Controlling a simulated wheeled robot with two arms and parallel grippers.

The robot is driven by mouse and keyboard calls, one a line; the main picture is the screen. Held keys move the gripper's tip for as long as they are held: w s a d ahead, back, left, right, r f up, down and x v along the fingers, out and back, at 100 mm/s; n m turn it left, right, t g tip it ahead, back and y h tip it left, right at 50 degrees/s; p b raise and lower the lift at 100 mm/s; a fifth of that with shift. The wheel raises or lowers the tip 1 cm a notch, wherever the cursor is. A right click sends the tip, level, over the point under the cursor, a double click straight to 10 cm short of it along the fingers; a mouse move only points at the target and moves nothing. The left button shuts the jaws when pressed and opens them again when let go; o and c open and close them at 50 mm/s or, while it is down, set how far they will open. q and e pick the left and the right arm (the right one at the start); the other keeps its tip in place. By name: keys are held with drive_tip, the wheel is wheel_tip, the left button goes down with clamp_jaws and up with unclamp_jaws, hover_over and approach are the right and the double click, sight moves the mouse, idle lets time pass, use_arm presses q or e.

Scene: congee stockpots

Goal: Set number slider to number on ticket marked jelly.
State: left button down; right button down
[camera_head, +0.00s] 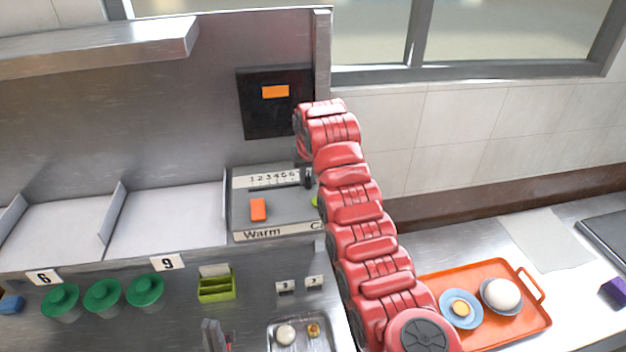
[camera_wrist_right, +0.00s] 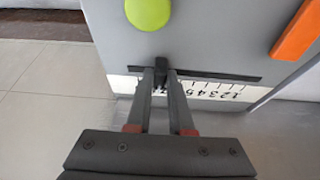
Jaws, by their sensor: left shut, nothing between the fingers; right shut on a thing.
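The number slider is a dark knob (camera_wrist_right: 160,66) in a slot beside a white scale (camera_head: 265,179) with black digits, on a grey panel marked "Warm". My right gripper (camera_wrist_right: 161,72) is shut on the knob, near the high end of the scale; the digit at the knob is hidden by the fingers. In the head view the red right arm covers the panel's right side. My left gripper (camera_head: 214,335) is shut and empty at the bottom.
An orange button (camera_head: 258,209) and a green round button (camera_wrist_right: 148,12) are on the panel. Green-lidded pots (camera_head: 104,296), a green box (camera_head: 216,286) and the metal tray (camera_head: 272,335) are on the left. An orange tray (camera_head: 533,322) with dishes is at right.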

sight(295, 186)
drive_tip(key=shift+s+a+f+b, duration=0.1)
drive_tip(key=shift+a+b, duration=0.4)
drive_tip(key=shift+a, duration=0.1)
drive_tip(key=shift+s+a+f+b, duration=0.1)
drive_tip(key=shift+a+b, duration=0.4)
drive_tip(key=shift+a, duration=0.1)
drive_tip(key=shift+s+a+r+b, duration=0.15)
drive_tip(key=shift+a+b, duration=0.15)
drive_tip(key=shift+a, duration=0.2)
drive_tip(key=c, duration=0.8)
unclamp_jaws()
drive_tip(key=shift+r, duration=0.1)
